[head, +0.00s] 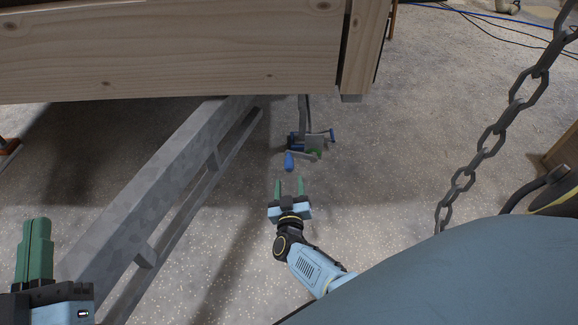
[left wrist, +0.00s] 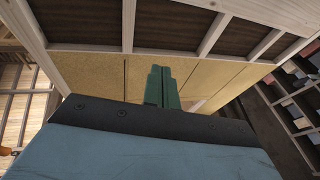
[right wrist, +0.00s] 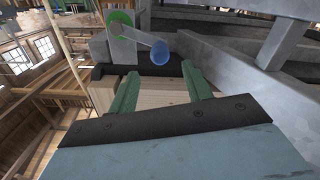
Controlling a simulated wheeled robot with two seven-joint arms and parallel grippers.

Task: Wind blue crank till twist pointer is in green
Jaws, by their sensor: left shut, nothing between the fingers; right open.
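The blue crank handle (head: 289,161) sits low over the floor in the head view, on the near side of a small grey mechanism (head: 313,143) with a green part. In the right wrist view the blue knob (right wrist: 159,52) is on the end of a grey crank arm (right wrist: 138,36) that runs to a green round hub (right wrist: 119,22). My right gripper (head: 290,188) is open and empty, just short of the handle, with the knob ahead of its fingers. My left gripper (head: 38,222) is shut and empty at the far left. I cannot make out the twist pointer.
A grey metal beam (head: 150,210) runs diagonally left of my right arm. A wooden trailer body (head: 170,50) overhangs at the top. A chain (head: 484,150) hangs at the right. The speckled floor around the mechanism is mostly clear.

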